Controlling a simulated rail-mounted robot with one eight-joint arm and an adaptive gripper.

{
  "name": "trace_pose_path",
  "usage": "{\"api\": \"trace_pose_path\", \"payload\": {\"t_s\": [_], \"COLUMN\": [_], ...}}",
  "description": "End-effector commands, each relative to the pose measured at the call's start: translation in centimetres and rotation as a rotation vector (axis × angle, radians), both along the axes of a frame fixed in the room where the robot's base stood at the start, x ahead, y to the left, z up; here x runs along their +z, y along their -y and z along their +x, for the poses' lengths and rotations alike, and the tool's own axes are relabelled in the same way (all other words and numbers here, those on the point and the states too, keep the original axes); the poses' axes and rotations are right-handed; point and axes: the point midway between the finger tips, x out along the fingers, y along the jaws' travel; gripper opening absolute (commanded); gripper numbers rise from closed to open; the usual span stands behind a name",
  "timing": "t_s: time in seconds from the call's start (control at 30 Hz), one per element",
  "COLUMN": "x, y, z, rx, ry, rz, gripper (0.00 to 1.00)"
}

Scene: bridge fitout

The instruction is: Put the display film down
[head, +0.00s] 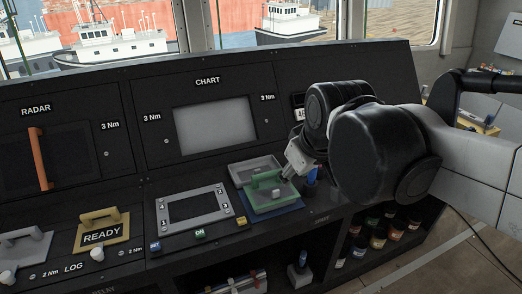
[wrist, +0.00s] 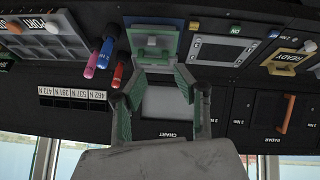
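My gripper (wrist: 160,74) is open in the wrist view, its two fingers apart with nothing clearly between them. In the head view my gripper (head: 290,172) is low over the console, just right of a green plate with a raised handle (head: 268,196). This plate lies on a blue mat (head: 283,211) and may be the display film; I cannot tell for sure. The green plate also shows beyond the fingertips in the wrist view (wrist: 152,53). A grey tray (head: 245,168) sits behind it.
A grey frame with numbered corners (head: 217,189) around a dark screen lies to the left. The CHART screen (head: 212,125) stands behind. A yellow READY plate with a handle (head: 101,238) is further left. Coloured pens (wrist: 105,55) stand beside the mat.

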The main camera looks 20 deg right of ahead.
Motion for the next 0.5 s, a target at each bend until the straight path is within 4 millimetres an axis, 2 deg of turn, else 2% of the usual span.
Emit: {"api": "trace_pose_path", "payload": {"t_s": [0.03, 0.2, 0.33, 0.5], "x": [-0.5, -2.2, -3.1, -3.7], "y": [0.0, 0.0, 0.0, 0.0], "z": [-1.5, -4.9, -6.4, -7.1], "rx": [-0.038, -0.168, -0.234, -0.268], "ry": [0.017, 0.072, 0.1, 0.114], "rz": [0.022, 0.101, 0.145, 0.17], "gripper": [0.29, 0.29, 0.29, 0.29]}}
